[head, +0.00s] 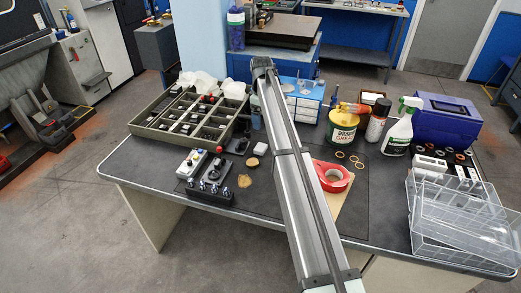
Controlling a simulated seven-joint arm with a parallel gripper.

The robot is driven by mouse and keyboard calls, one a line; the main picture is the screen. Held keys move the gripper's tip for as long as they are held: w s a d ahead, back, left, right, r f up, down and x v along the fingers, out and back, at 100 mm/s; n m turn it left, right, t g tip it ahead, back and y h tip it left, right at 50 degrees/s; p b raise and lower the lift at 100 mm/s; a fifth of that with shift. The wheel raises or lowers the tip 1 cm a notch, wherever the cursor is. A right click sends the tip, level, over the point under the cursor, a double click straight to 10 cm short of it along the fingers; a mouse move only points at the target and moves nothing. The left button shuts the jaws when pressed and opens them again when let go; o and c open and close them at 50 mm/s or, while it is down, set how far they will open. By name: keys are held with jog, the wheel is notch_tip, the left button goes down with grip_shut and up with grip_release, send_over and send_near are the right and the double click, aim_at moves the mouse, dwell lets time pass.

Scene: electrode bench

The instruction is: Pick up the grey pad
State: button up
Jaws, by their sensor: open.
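I cannot make out a grey pad for certain. My arm's long silver links reach from the bottom of the head view up across the bench and hide part of the mat. My gripper's fingers do not show.
A compartment tray (140,127) of dark parts stands at the left. A white control box (191,163) and a black rack (209,195) are in front. Red tape (342,178), a grease tin (342,124), a spray bottle (399,128) and clear trays (455,225) lie right.

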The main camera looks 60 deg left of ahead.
aim_at(259, 147)
jog(key=shift+n, duration=0.3)
jog(key=f, duration=0.9)
jog(key=s+f, duration=0.1)
jog(key=f, duration=0.4)
jog(key=shift+s, duration=0.1)
jog(key=shift+c, duration=0.4)
jog(key=c, duration=1)
jog(key=shift+c, duration=0.2)
